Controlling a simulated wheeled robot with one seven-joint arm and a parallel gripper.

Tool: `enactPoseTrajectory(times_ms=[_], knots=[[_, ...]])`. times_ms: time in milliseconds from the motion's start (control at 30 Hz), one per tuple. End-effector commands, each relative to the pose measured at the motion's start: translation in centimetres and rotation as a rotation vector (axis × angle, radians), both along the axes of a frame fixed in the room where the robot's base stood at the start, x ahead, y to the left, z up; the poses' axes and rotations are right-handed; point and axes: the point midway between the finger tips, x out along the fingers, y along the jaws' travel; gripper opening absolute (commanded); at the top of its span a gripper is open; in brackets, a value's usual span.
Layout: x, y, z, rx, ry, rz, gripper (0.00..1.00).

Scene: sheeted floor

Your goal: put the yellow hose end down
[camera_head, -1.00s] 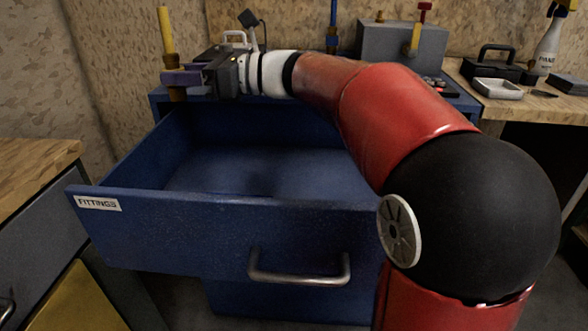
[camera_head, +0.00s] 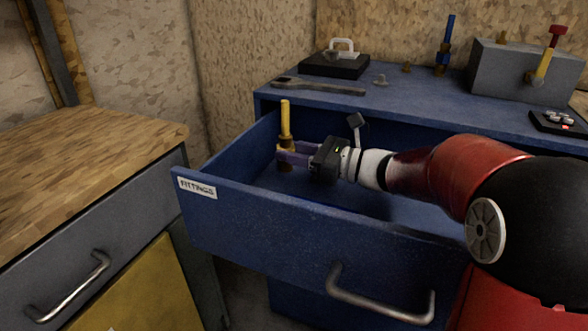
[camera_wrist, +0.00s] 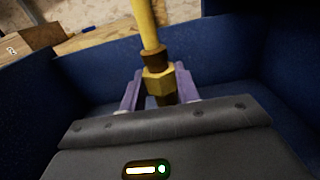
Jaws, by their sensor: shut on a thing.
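The yellow hose end (camera_head: 286,122) is an upright yellow tube with a brass fitting at its lower part. My gripper (camera_head: 284,155) is shut on the brass fitting and holds it inside the open blue drawer labelled FITTINGS (camera_head: 250,218). In the wrist view the hose end (camera_wrist: 158,80) stands between the two purple fingers (camera_wrist: 160,95), with its hex nut between them. The lower tip of the hose end is hard to make out, so I cannot tell whether it touches the drawer floor.
The blue cabinet top (camera_head: 300,98) behind holds a wrench (camera_head: 318,87), a black case (camera_head: 335,65), small fittings and a blue hose end (camera_head: 446,45) standing upright. A grey block (camera_head: 510,70) bears another yellow piece. A wooden worktop (camera_head: 80,160) is at the left.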

Motion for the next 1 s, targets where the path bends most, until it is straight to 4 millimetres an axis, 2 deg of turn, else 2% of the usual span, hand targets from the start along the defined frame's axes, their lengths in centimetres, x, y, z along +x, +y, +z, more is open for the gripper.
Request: enactPoseTrajectory(times_ms=[300, 767, 800, 933, 1000], knots=[[0.0, 0.0, -4.0, 0.001, 0.004, 0.0, 0.0], [0.0, 0.0, -4.7, 0.0, -0.002, 0.0, 0.0], [0.0, 0.0, -4.6, 0.0, -0.001, 0.0, 0.35], [0.0, 0.0, -4.6, 0.0, 0.0, 0.0, 0.52], [0.0, 0.0, -4.6, 0.0, 0.0, 0.0, 0.53]])
